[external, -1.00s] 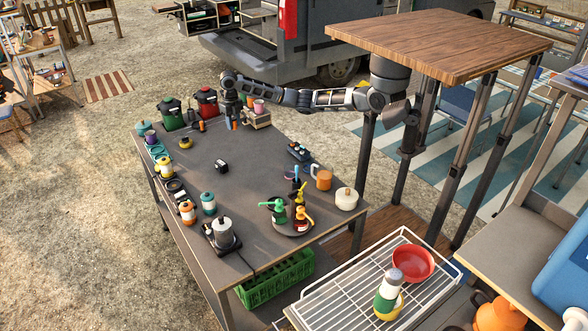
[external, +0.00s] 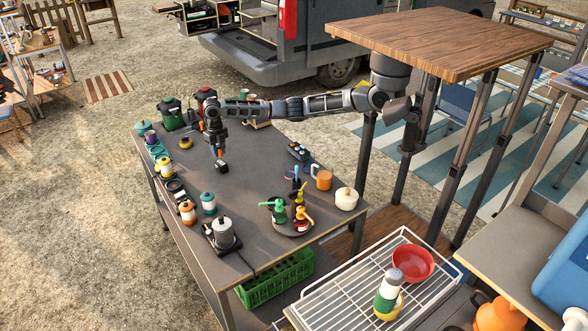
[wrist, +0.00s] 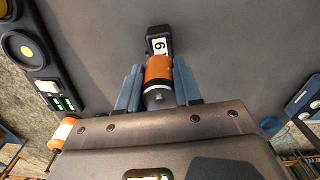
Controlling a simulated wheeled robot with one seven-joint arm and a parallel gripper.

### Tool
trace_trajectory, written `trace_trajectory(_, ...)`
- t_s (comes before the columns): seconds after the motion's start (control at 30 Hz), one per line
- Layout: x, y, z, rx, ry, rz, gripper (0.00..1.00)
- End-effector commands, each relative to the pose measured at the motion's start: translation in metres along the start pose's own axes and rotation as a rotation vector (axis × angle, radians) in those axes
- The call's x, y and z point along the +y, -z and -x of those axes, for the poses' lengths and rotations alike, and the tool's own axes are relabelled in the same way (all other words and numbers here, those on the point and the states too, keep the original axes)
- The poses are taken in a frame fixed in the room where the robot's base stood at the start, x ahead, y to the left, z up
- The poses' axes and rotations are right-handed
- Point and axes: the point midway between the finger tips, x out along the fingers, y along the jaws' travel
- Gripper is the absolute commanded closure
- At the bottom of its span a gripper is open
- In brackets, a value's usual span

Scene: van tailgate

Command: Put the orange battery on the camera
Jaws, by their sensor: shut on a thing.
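The orange battery (wrist: 158,72) is a short orange cylinder with a dark end, seen between my two blue-grey fingers in the wrist view. My gripper (wrist: 158,84) is shut on it; in the external view my gripper (external: 217,148) hangs over the middle of the table, fingers down. The camera (external: 222,167) is a small black block on the tabletop just below my gripper. In the wrist view the camera (wrist: 159,40) shows a white label marked 6, partly covered by the battery. I cannot tell whether battery and camera touch.
The grey table (external: 245,185) is clear around the camera. Jars and canisters line its left edge, with a green canister (external: 171,113) at the back. A plate of bottles (external: 292,226) and an orange mug (external: 322,179) stand toward the right.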

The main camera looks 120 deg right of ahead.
Motion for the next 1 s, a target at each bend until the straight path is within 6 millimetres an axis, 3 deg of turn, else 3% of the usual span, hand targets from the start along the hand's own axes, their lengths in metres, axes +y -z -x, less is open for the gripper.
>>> trace_trajectory(0.23,-0.001,0.0,-0.032,0.001,0.002,0.0,1.0)
trace_trajectory(0.6,-0.001,0.0,-0.037,0.001,0.0,0.0,1.0)
trace_trajectory(0.63,-0.001,0.0,-0.037,0.001,0.0,0.001,0.65)
trace_trajectory(0.9,-0.001,0.0,-0.036,0.001,0.001,0.0,0.4)
trace_trajectory(1.0,-0.001,0.0,-0.036,0.001,0.001,0.0,0.4)
